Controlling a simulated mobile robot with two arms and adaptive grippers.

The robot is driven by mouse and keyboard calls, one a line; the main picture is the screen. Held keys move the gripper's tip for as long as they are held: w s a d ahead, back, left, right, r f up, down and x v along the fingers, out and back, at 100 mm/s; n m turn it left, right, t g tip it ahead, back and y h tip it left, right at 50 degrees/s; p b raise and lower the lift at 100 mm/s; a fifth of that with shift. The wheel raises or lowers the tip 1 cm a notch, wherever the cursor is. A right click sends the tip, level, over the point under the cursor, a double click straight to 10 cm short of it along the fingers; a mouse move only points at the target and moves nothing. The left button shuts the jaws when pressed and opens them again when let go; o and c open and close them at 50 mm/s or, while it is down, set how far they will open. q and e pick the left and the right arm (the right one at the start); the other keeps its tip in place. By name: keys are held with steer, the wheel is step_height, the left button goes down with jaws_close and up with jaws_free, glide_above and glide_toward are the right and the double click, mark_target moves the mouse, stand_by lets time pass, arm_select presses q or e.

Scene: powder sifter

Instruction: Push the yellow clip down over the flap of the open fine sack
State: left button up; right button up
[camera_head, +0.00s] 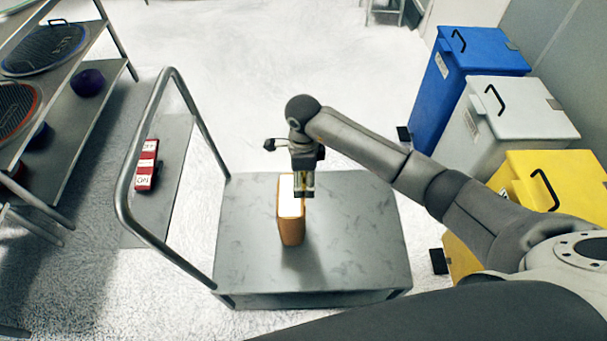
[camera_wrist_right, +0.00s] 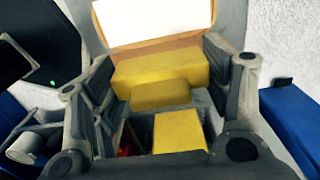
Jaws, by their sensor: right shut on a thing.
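The fine sack (camera_head: 291,228) stands upright on the cart, brown-orange with a white upper face. In the right wrist view its brown edge (camera_wrist_right: 165,47) and white face (camera_wrist_right: 150,18) show at the top. My right gripper (camera_head: 304,193) points down at the sack's right side, near its top. It is shut on the yellow clip (camera_wrist_right: 162,72), which sits between the fingers right beside the sack's brown edge. Whether the clip touches or straddles the flap cannot be told. In the head view the gripper mostly hides the clip. My left gripper is not in view.
The grey cart (camera_head: 350,240) has free room around the sack and a tall handle (camera_head: 122,190) at left. A red box (camera_head: 146,165) lies beyond the handle. Shelves with sieves (camera_head: 45,48) stand far left. Blue (camera_head: 465,85), grey (camera_head: 500,135) and yellow (camera_head: 555,185) bins stand right.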

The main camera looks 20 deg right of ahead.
steer(key=shift+f, duration=0.35)
steer(key=o, duration=0.9)
steer(key=shift+r, duration=0.15)
